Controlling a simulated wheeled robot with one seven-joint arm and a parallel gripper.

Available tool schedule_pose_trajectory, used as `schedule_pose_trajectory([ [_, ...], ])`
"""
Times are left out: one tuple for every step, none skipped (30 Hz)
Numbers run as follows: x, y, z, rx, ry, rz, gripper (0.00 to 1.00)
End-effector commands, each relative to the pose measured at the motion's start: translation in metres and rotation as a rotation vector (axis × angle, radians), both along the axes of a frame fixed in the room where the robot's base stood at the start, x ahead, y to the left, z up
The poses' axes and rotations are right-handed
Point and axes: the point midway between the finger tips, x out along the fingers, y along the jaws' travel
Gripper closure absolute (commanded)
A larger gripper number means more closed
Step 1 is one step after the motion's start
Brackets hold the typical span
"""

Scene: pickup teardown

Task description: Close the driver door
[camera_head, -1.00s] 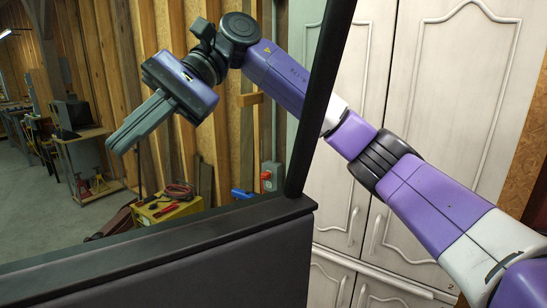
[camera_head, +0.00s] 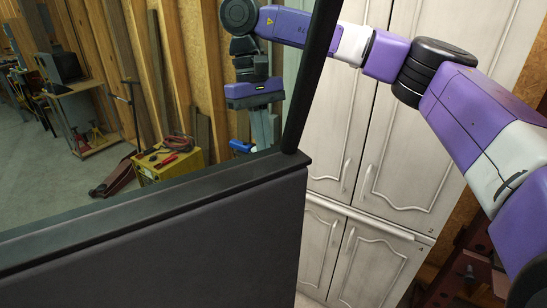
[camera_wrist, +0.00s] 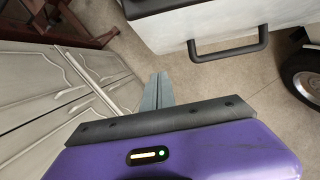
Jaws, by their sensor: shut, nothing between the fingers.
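The driver door stands open in the head view, its dark inner panel (camera_head: 160,240) filling the lower left, with a black window-frame post (camera_head: 312,75) rising at its right end. My gripper (camera_head: 262,130) points down on the far side of the door, near that post. Its fingertips are partly hidden behind the door's top edge. In the wrist view a white panel with a black handle (camera_wrist: 228,50), apparently the door's outer face, lies beyond my gripper (camera_wrist: 157,88). The fingers are shut and empty, and appear apart from the handle.
A pale cabinet (camera_head: 375,160) stands close behind my arm at right; it also shows at left in the wrist view (camera_wrist: 60,90). A wheel (camera_wrist: 304,75) is at the right edge there. A yellow box (camera_head: 170,165) and a workbench (camera_head: 80,105) stand beyond the door.

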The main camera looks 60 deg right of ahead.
Motion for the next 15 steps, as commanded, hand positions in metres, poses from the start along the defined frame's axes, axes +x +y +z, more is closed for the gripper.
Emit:
schedule_pose_trajectory([
  [-0.003, 0.001, -0.008, 0.003, 0.002, 0.000, 1.00],
  [-0.004, 0.002, -0.013, 0.002, 0.002, 0.001, 1.00],
  [-0.006, 0.003, -0.021, 0.003, 0.002, 0.001, 1.00],
  [-0.007, 0.004, -0.026, 0.004, 0.001, 0.001, 1.00],
  [-0.011, 0.005, -0.025, 0.001, -0.001, 0.002, 1.00],
  [-0.016, 0.007, -0.023, 0.000, -0.001, 0.002, 1.00],
  [-0.020, 0.009, -0.024, 0.000, 0.000, 0.002, 1.00],
  [-0.023, 0.011, -0.024, 0.001, -0.001, 0.002, 1.00],
  [-0.027, 0.013, -0.024, 0.002, -0.001, 0.000, 1.00],
  [-0.029, 0.014, -0.024, 0.001, -0.001, 0.002, 1.00],
  [-0.032, 0.016, -0.024, 0.002, -0.001, 0.001, 1.00],
  [-0.034, 0.017, -0.025, 0.001, -0.001, 0.001, 1.00],
  [-0.036, 0.018, -0.025, 0.002, -0.002, 0.000, 1.00],
  [-0.038, 0.019, -0.025, 0.001, -0.002, 0.000, 1.00],
  [-0.039, 0.019, -0.026, 0.002, -0.002, 0.000, 1.00],
])
